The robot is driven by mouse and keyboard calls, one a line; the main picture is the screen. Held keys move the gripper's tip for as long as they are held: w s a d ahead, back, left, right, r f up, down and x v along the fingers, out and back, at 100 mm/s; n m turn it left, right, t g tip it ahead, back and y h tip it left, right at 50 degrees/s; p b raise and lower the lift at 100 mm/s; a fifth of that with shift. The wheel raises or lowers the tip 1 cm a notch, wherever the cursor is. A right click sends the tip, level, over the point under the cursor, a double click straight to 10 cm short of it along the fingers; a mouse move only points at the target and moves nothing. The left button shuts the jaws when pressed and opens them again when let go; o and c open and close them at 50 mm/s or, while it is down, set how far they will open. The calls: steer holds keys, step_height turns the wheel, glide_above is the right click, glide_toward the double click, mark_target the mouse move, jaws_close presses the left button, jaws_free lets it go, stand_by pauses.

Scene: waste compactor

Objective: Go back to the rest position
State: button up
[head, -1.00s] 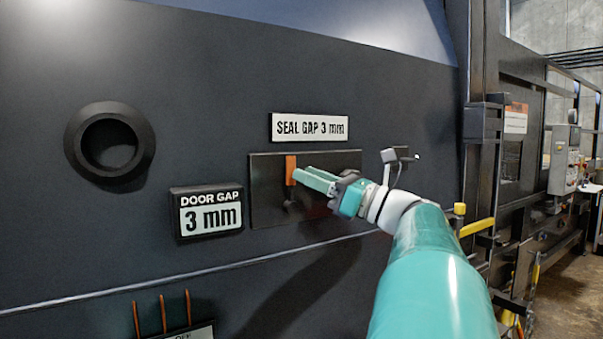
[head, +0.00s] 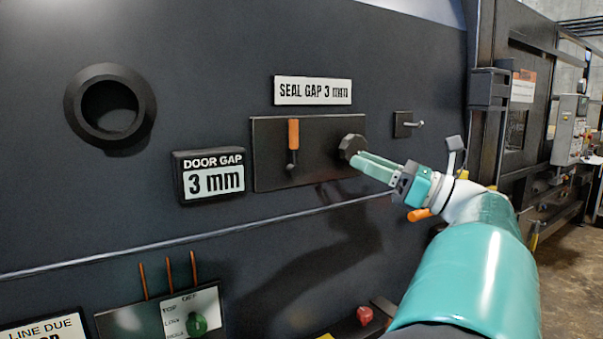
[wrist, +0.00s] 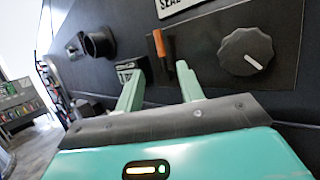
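My gripper (head: 364,161) is at the end of my teal arm, in front of the dark machine wall. Its fingers point left, toward the wall. In the wrist view my gripper (wrist: 160,72) shows two fingers set apart with nothing between them. The lever with the orange handle (head: 293,134) stands upright on its plate, left of my gripper and apart from it; it also shows in the wrist view (wrist: 160,44). A black knob (head: 351,146) sits just above my fingertips in the head view. In the wrist view the knob (wrist: 245,52) is right of the fingers, clear of them.
A round black port (head: 110,108) sticks out at left. A small hook switch (head: 408,124) is right of the knob.

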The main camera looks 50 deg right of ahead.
steer(key=w+a+f+n+g+y, duration=0.2)
steer(key=w+a+f+n+g, duration=0.25)
steer(key=w+a+f, duration=0.45)
steer(key=w+a+f+n+g, duration=0.1)
steer(key=a+f+n+g, duration=0.4)
steer(key=a, duration=0.5)
steer(key=a+f+n+g, duration=0.3)
steer(key=a+f+n, duration=0.2)
steer(key=a+f, duration=0.3)
steer(key=s+a+f+n+g+h, duration=0.1)
steer(key=s+a+f+n+h, duration=0.2)
steer(key=n, duration=0.6)
steer(key=s+a+f+n+g+h, duration=0.1)
steer(key=s+a+f+n+h, duration=0.2)
steer(key=a+f+n+h, duration=0.2)
step_height(320, 180, down, 4)
steer(key=a+n, duration=0.1)
steer(key=n, duration=0.3)
steer(key=shift+a+g, duration=0.35)
steer(key=shift+a, duration=0.05)
